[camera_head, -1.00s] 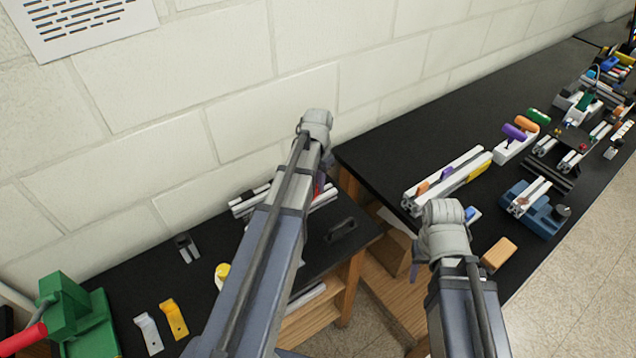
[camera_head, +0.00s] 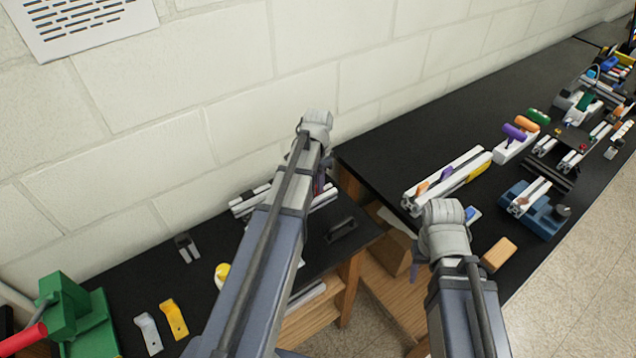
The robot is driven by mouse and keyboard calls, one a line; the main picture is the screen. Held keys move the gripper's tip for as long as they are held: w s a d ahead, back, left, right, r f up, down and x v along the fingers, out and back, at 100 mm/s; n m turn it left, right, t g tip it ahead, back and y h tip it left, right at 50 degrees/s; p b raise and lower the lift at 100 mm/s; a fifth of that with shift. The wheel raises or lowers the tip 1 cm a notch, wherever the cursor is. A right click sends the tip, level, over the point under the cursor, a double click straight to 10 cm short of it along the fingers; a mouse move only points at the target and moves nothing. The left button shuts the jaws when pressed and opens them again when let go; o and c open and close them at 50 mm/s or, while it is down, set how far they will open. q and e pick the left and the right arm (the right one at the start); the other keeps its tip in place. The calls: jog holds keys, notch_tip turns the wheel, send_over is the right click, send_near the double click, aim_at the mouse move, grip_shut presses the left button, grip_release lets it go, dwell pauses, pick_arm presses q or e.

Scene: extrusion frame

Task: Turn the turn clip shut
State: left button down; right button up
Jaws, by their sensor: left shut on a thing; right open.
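My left gripper (camera_head: 321,184) is over the near black bench, beside the white extrusion frame (camera_head: 322,199). It is shut on what I take to be the turn clip, but my own arm and wrist hide the clip and most of the fingers. I cannot see how far the clip is turned. The ends of the extrusions show on both sides of my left arm. My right gripper (camera_head: 416,272) points down beside the far bench's left end. It is open and apart from the things on that bench.
A green clamp (camera_head: 72,312) with a red handle, two small brackets (camera_head: 174,319) and a yellow-capped bottle (camera_head: 222,275) are on the near bench. A black handle (camera_head: 341,230) lies to the right. White extrusions (camera_head: 450,180) and a wooden block (camera_head: 499,253) are on the far bench.

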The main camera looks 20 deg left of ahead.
pick_arm(q)
jog(key=c, duration=0.9)
grip_release()
jog(key=shift+r, duration=0.1)
notch_tip(320, 180, up, 8)
jog(key=p, duration=0.8)
jog(key=shift+f, duration=0.2)
